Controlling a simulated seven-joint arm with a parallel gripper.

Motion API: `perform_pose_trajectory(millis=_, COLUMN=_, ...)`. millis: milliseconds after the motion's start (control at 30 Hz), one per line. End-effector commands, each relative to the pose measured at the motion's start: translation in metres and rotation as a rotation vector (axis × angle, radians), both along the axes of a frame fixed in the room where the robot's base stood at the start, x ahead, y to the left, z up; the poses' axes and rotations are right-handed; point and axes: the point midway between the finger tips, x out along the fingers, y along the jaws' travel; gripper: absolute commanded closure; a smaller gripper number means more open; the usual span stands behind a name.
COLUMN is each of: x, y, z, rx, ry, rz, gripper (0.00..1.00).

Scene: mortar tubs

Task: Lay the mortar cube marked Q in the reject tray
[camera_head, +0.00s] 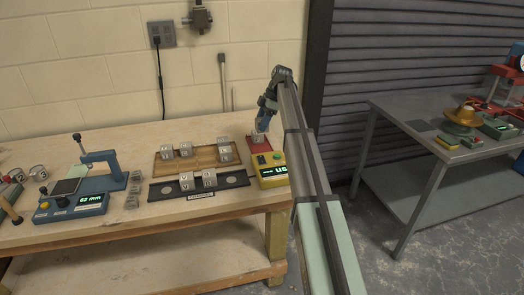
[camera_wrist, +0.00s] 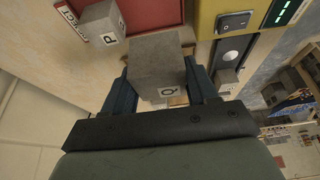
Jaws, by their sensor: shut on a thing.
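My gripper (camera_wrist: 163,82) is shut on a grey mortar cube marked Q (camera_wrist: 160,62), with a blue finger on each side of it. The red reject tray (camera_wrist: 155,14) lies ahead in the wrist view, its label partly visible on the edge. Another cube, marked P (camera_wrist: 104,22), stands in that tray. In the head view my gripper (camera_head: 262,127) is over the small red tray (camera_head: 266,147) at the right end of the wooden bench. A cube shows there below the fingers; its letter is too small to read.
A yellow device (camera_head: 271,178) with a lit display stands just in front of the tray. A wooden board (camera_head: 190,164) and a black strip (camera_head: 222,192) bearing several cubes lie to the left. A blue gauge (camera_head: 78,207) is farther left.

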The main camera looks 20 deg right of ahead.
Motion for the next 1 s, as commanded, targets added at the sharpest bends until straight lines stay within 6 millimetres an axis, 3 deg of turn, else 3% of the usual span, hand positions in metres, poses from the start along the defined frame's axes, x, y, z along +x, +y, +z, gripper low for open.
perform_pose_trajectory(millis=167, x=0.0, y=0.0, z=-0.012, rx=0.0, ry=0.0, rz=0.021, gripper=0.83)
perform_pose_trajectory(millis=433, x=-0.001, y=0.0, z=-0.054, rx=0.0, ry=0.001, rz=0.018, gripper=0.83)
perform_pose_trajectory(millis=1000, x=0.0, y=0.0, z=-0.1, rx=0.0, ry=-0.001, rz=0.018, gripper=0.83)
